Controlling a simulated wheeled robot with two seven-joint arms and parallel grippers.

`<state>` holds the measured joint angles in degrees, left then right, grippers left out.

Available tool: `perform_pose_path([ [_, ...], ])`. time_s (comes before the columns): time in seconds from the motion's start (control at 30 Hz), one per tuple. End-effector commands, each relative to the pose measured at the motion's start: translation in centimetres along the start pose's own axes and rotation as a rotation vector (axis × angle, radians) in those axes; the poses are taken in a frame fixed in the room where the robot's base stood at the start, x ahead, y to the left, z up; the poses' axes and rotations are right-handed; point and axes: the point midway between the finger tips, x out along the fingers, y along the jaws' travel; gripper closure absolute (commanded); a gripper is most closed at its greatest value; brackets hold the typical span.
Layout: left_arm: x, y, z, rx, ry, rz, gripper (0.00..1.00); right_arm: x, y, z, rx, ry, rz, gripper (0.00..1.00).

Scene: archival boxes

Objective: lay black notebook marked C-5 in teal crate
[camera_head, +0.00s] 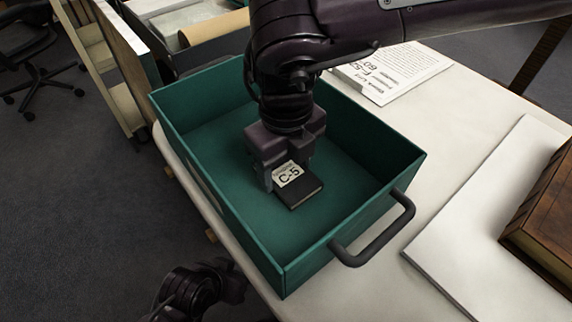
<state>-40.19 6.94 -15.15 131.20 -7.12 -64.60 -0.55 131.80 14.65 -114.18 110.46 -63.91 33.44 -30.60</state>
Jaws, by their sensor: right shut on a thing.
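The teal crate (352,226) stands on the white table with a dark handle on its near right side. My right gripper (284,176) reaches down inside the crate and is shut on the black notebook (303,193). The notebook's white label reads C-5 and faces up. The notebook is low inside the crate; I cannot tell whether it touches the crate floor. My gripper hides part of it. Part of my left arm shows at the bottom left, and its fingertips are not visible.
A printed sheet (393,72) lies behind the crate. A white board (490,240) and a brown wooden box (545,222) lie at the right. The crate's left side is close to the table edge. Shelving (108,70) and an office chair (38,70) stand beyond on the left.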

Motion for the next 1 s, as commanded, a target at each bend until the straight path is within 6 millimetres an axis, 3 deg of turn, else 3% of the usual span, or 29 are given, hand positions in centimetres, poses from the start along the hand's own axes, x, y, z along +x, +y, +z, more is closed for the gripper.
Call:
perform_pose_path([
  [0.27,0.1,0.0,0.0,0.001,0.002,0.001,1.00,0.2,0.0,0.0,0.000,0.001,0.000,0.63],
  [0.3,0.0,0.0,-0.1,0.001,0.004,0.001,1.00,0.2,0.0,0.0,0.000,0.001,0.000,0.36],
  [0.47,0.0,0.1,-0.1,0.001,0.005,0.001,1.00,0.2,0.0,0.0,0.000,0.000,0.000,0.17],
  [0.77,-0.1,0.1,-0.1,0.001,0.004,0.001,1.00,-0.1,0.0,0.0,0.000,-0.001,-0.001,0.17],
  [0.87,-0.3,0.1,0.0,-0.001,-0.008,0.000,1.00,-1.0,0.0,0.1,0.000,-0.002,-0.001,0.17],
  [1.0,-0.7,-0.8,0.4,-0.014,-0.055,-0.016,1.00,-3.7,0.0,0.1,0.001,-0.004,-0.001,0.17],
])
